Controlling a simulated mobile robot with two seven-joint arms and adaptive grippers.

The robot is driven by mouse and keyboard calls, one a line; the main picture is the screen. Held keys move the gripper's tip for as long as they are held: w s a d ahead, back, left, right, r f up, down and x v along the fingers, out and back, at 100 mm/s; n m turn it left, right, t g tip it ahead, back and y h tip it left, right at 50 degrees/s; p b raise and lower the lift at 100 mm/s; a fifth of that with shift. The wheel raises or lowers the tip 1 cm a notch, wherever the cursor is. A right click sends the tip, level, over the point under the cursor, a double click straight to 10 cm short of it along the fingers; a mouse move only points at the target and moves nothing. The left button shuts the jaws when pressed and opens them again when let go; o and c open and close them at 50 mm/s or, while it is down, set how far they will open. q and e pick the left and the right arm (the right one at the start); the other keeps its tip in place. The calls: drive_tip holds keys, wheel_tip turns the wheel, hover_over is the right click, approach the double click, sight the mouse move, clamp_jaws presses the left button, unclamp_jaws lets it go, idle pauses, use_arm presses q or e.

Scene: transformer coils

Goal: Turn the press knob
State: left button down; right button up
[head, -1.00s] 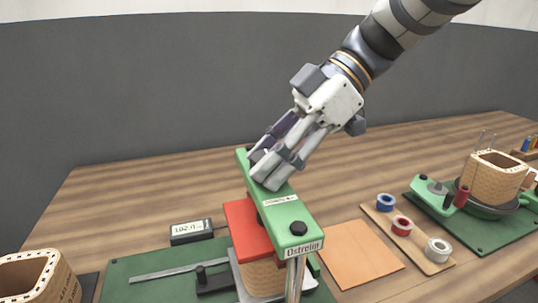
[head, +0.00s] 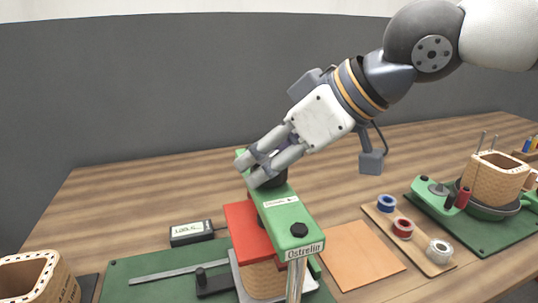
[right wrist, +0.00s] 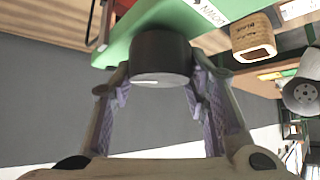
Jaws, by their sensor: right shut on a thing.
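The green press (head: 290,215) stands on a green mat, with its top beam running toward the front and marked "Ostrelin". The dark round press knob (head: 272,179) sits on top of the beam's far end, partly hidden by fingers. My right gripper (head: 258,174) reaches down to it from the upper right and is shut on it. In the right wrist view the black knob (right wrist: 160,58) lies between the two fingers, against the green beam. Under the beam are a red block (head: 247,232) and a tan coil (head: 266,279). My left gripper is out of view.
A small digital display (head: 191,232) stands left of the press. A tan coil former (head: 38,281) is at the front left. A tray of wire spools (head: 402,228), an orange sheet (head: 358,254) and a green winding station (head: 480,230) lie to the right.

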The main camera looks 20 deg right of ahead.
drive_tip(key=m+t+h, duration=0.2)
drive_tip(key=m+h, duration=0.1)
drive_tip(key=m, duration=0.1)
drive_tip(key=shift+f, duration=0.15)
drive_tip(key=m+h, duration=0.3)
drive_tip(key=m, duration=0.2)
drive_tip(key=shift+f+h, duration=0.1)
drive_tip(key=shift+h, duration=0.2)
drive_tip(key=m+h, duration=0.3)
drive_tip(key=m, duration=0.1)
drive_tip(key=shift+m+g, duration=0.3)
drive_tip(key=shift+m+g+h, duration=1)
drive_tip(key=shift+m+h, duration=0.6)
drive_tip(key=shift+m, duration=0.6)
drive_tip(key=shift+s, duration=0.1)
drive_tip(key=o, duration=1.1)
drive_tip(key=shift+o, duration=0.2)
drive_tip(key=shift+r, duration=0.2)
